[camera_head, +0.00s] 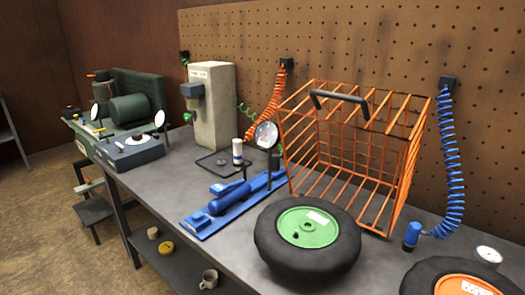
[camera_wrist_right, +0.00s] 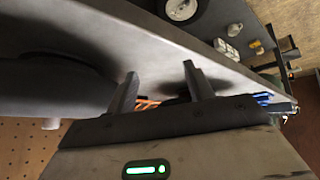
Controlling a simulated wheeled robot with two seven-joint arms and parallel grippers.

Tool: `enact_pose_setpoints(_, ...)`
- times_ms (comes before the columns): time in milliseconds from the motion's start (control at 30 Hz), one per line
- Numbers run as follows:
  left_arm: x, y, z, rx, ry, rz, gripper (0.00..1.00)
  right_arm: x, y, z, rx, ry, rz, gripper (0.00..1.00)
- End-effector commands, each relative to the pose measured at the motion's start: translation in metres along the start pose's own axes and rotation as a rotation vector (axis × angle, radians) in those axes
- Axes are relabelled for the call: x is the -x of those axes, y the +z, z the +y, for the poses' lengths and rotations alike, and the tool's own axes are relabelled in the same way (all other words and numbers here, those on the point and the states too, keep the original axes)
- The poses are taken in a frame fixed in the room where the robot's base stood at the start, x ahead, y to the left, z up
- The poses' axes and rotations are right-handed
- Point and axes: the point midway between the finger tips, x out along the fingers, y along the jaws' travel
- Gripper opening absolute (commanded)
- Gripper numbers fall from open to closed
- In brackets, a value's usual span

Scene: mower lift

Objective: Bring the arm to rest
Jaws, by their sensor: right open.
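My right gripper (camera_wrist_right: 160,72) shows in the right wrist view, its two dark fingers apart with nothing visible held between them. That view is turned over, with the floor at the top right and pegboard at the lower left. The fingers are seen against the grey workbench (camera_wrist_right: 95,45), and some orange wire and blue parts show just beyond the gripper body. I cannot tell the exact gap to the bench. Neither gripper shows in the head view, and my left gripper is in no view.
The workbench (camera_head: 165,178) holds a green-hubbed wheel (camera_head: 307,228), an orange wire cage (camera_head: 350,145), a blue jack-like tool (camera_head: 225,205) and a grey-white machine (camera_head: 212,105). An orange-hubbed wheel (camera_head: 462,279) sits front right. A lower shelf (camera_head: 180,270) holds small cups.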

Motion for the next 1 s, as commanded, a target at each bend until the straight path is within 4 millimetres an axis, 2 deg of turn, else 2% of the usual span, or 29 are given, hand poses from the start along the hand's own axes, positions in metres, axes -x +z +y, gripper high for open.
enact_pose_setpoints(33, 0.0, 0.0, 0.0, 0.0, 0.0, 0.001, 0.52, 0.004, 0.015, -0.003, 0.0, -0.019, -0.056, 0.52)
enact_pose_setpoints(100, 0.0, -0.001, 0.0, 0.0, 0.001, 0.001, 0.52, 0.011, 0.034, -0.007, 0.007, -0.045, -0.128, 0.52)
enact_pose_setpoints(333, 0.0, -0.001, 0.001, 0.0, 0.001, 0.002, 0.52, 0.036, 0.085, -0.02, 0.037, -0.14, -0.333, 0.52)
enact_pose_setpoints(433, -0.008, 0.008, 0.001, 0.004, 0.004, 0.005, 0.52, 0.014, 0.087, -0.028, 0.039, -0.154, -0.273, 0.52)
enact_pose_setpoints(667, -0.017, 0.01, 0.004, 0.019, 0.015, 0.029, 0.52, -0.027, 0.089, -0.047, 0.029, -0.191, -0.124, 0.52)
enact_pose_setpoints(1000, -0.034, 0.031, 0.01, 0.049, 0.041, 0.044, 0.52, -0.092, 0.1, -0.084, -0.02, -0.264, 0.18, 0.52)
